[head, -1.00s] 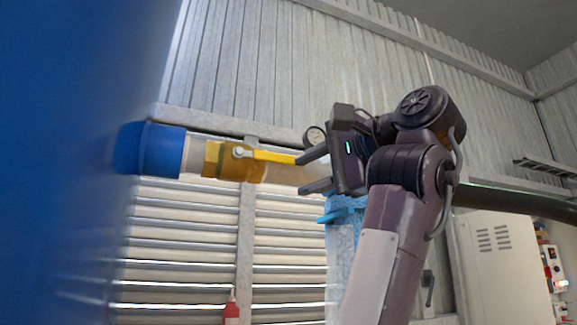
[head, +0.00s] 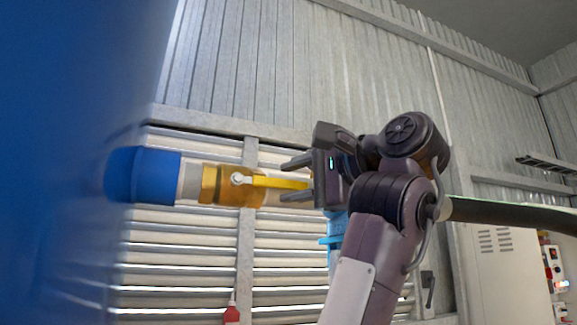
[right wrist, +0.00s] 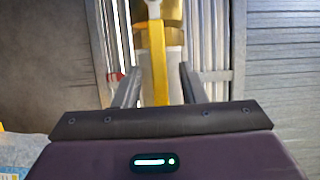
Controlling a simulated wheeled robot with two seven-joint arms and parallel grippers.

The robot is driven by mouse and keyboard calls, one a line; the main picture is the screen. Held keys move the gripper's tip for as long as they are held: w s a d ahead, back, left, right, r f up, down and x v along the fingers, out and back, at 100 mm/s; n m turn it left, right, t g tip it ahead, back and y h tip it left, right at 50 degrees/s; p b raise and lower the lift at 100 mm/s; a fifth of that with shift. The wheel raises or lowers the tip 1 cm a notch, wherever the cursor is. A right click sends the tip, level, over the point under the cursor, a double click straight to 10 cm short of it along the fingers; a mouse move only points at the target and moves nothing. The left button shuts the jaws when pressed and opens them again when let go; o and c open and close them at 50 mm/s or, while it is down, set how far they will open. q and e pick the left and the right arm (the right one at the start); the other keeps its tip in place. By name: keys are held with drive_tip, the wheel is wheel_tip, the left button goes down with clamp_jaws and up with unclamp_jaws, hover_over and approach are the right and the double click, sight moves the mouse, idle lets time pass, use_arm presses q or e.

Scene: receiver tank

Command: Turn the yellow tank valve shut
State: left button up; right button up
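The yellow tank valve (head: 228,186) sits on a pipe stub with a blue collar (head: 150,175). Its yellow lever handle (head: 270,181) points right, nearly level and along the pipe. My right gripper (head: 284,181) is open, with one finger above the handle and one below it. In the right wrist view the handle (right wrist: 158,75) runs between the two open fingers of my right gripper (right wrist: 159,69), with a gap on each side. The handle's far end is hidden by the gripper body in the head view. My left gripper is not in view.
The large blue tank (head: 70,160) fills the left side, close and blurred. A dark hose (head: 510,214) runs off to the right. Behind are a louvred wall panel (head: 190,250), a red bottle (head: 232,313) and a pale cabinet (head: 500,270).

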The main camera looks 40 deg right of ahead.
drive_tip(key=shift+w, duration=0.15)
drive_tip(key=shift+c, duration=0.5)
clamp_jaws()
